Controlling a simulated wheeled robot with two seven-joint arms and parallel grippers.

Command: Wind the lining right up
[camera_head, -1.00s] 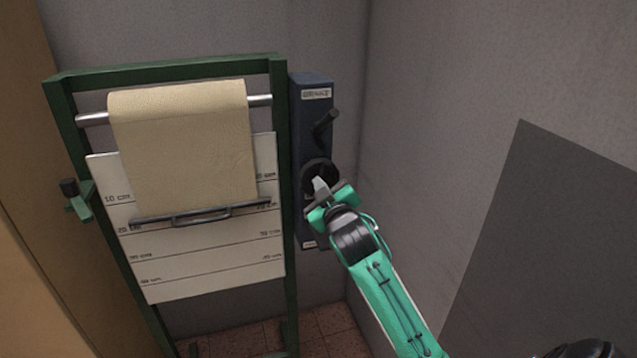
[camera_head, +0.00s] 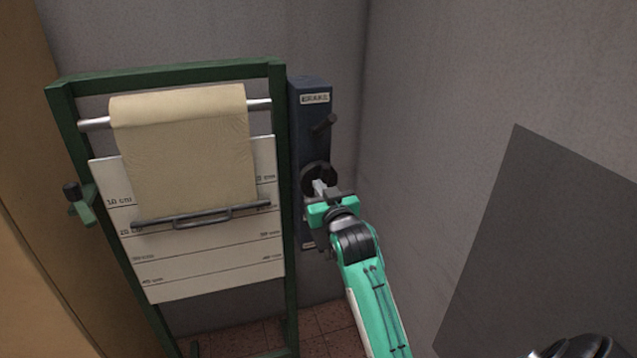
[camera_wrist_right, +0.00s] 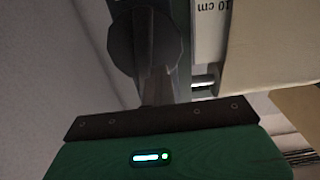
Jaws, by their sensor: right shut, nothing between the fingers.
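The lining (camera_head: 190,150) is a beige sheet hanging from a metal roller (camera_head: 97,124) in a green frame (camera_head: 62,125). Its lower edge carries a dark bar with a handle (camera_head: 203,216), level with about the 20 cm line of the white scale board (camera_head: 200,270). A green crank with a black knob (camera_head: 80,203) is on the frame's left side. My right gripper (camera_head: 319,187) is shut and empty, its fingertips at a round dark knob (camera_head: 318,174) on the blue box; I cannot tell whether they touch. The knob also shows in the wrist view (camera_wrist_right: 122,35). My left gripper is out of view.
Grey walls stand close behind and to the right. A dark grey panel (camera_head: 550,240) is at the right. Tiled floor shows below.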

